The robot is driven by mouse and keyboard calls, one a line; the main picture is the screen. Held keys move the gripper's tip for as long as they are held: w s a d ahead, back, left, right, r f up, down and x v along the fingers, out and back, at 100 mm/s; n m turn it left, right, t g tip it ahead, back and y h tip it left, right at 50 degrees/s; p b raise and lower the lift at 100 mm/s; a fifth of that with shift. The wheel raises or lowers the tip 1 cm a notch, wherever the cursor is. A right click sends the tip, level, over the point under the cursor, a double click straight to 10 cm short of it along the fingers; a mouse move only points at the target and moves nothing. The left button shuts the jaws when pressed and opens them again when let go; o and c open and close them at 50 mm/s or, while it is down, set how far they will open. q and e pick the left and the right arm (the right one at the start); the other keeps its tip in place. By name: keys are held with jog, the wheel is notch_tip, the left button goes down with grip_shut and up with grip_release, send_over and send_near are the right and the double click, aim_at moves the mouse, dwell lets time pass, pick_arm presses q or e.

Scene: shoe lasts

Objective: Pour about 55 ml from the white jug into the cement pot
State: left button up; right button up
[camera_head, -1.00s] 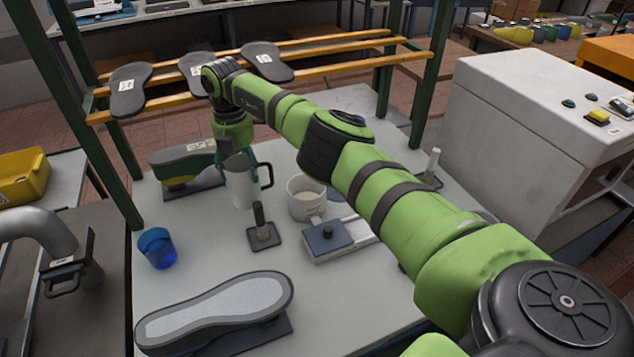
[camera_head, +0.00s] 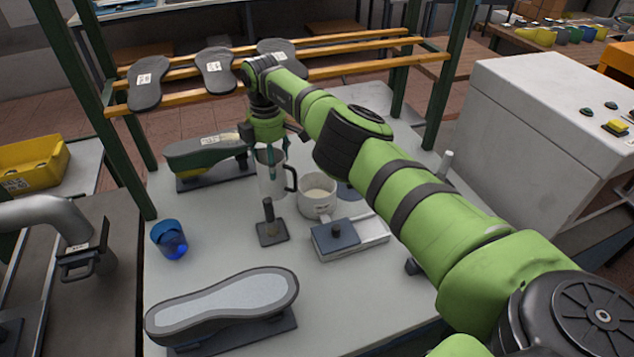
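The white jug (camera_head: 271,183), with a dark handle on its right, hangs about upright from my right gripper (camera_head: 270,152). That gripper comes down from above and is shut around the jug's upper part; the finger contact is partly hidden. The cement pot (camera_head: 317,207) is a white round pot with pale content and a small label, standing on the table just right of the jug. The jug's handle is close to the pot's left rim; I cannot tell the height gap. The jug's content cannot be seen. My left gripper is out of view.
On the table (camera_head: 210,292), a small stand with a dark upright handle (camera_head: 269,218) is in front of the jug. A grey block device (camera_head: 336,236) is in front of the pot. A blue cup (camera_head: 170,240) stands left, a shoe sole (camera_head: 225,305) front, a shoe last (camera_head: 205,152) behind.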

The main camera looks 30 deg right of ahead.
aim_at(282, 151)
jog(key=s+d+r+t+y+p, duration=0.1)
jog(key=d+r+y+p, duration=0.1)
jog(key=p, duration=0.7)
jog(key=shift+s+r+p, duration=0.1)
jog(key=shift+s+p, duration=0.1)
jog(key=shift+p, duration=0.1)
jog(key=shift+s+d+t+y+p, duration=0.1)
jog(key=shift+d+t+y+p, duration=0.1)
jog(key=shift+t+y+p, duration=0.1)
pick_arm(q)
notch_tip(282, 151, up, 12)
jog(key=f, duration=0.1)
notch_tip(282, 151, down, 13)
jog(key=b, duration=1.3)
pick_arm(e)
jog(key=shift+s+d+f+t+y, duration=0.15)
jog(key=shift+s+d+t+y, duration=0.3)
jog(key=shift+d+t+y, duration=0.7)
jog(key=shift+s+d+f+t+y, duration=0.2)
jog(key=shift+s+d+t+y, duration=0.35)
jog(key=shift+y, duration=1.1)
jog(key=shift+s+d+f+t+y, duration=0.15)
jog(key=shift+s+d+t+y, duration=0.3)
jog(key=shift+t+y, duration=0.75)
